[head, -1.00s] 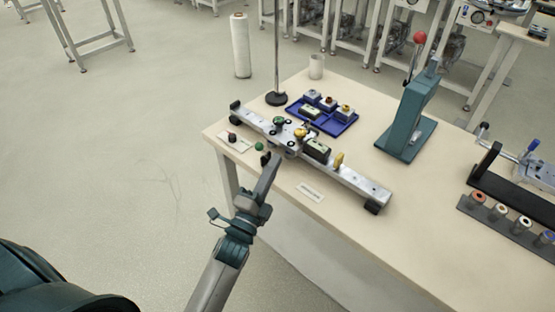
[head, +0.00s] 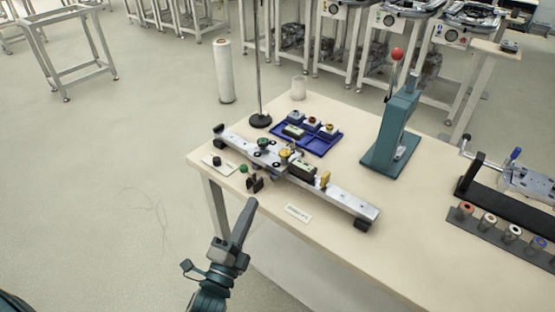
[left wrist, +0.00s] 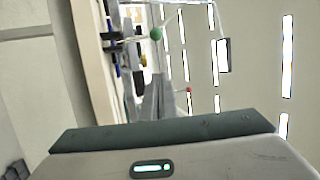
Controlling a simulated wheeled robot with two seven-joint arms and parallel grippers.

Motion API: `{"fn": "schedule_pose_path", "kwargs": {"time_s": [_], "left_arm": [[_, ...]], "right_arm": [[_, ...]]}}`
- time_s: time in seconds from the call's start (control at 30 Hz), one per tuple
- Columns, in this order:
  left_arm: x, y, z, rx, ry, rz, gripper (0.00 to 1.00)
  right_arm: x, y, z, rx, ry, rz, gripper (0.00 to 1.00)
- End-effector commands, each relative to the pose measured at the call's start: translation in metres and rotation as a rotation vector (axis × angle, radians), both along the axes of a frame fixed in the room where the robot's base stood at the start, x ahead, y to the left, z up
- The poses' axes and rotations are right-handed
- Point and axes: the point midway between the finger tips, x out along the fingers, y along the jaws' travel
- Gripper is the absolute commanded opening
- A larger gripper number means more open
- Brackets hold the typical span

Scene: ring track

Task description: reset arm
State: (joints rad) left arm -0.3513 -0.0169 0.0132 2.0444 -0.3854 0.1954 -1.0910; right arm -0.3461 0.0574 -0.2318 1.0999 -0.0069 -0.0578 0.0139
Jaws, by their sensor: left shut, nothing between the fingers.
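My left gripper (head: 243,220) is in the lower middle of the head view, off the near left edge of the table. Its fingers are together and hold nothing. They point up toward the track but stay apart from it. In the left wrist view the gripper's fingers (left wrist: 158,100) show in the middle, with a green knob (left wrist: 156,33) beyond them. The long metal track (head: 345,197) lies across the table, with black end feet and small blocks on it. My right gripper does not show.
The pale table (head: 400,235) carries a blue tray (head: 318,147) with small parts, a teal press (head: 393,135) with a red knob, and a dark rack (head: 480,228) at right. A white roll (head: 224,72) stands on the floor.

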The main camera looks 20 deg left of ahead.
Motion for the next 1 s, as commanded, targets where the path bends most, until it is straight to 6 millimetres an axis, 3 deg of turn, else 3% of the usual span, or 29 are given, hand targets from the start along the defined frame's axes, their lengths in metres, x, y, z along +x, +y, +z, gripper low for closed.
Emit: {"fn": "schedule_pose_path", "kwargs": {"time_s": [0.2, 0.37, 0.47, 0.67, 0.87, 1.0], "left_arm": [[0.001, -0.001, -0.006, -0.013, 0.013, -0.006, 0.0], [0.005, -0.006, -0.04, -0.095, 0.085, -0.032, 0.0], [0.007, -0.013, -0.081, -0.193, 0.17, -0.06, 0.0], [-0.005, -0.031, -0.195, -0.474, 0.414, -0.097, 0.0], [-0.045, -0.05, -0.315, -0.772, 0.677, -0.064, 0.0], [-0.088, -0.059, -0.392, -0.968, 0.849, 0.007, 0.0]], "right_arm": [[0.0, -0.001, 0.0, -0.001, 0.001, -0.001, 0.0], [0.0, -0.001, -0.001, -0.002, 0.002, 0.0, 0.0], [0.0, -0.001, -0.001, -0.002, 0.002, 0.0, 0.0], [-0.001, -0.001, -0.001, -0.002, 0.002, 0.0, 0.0], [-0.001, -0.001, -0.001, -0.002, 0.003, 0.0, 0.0], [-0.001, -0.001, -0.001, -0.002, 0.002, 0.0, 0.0]]}}
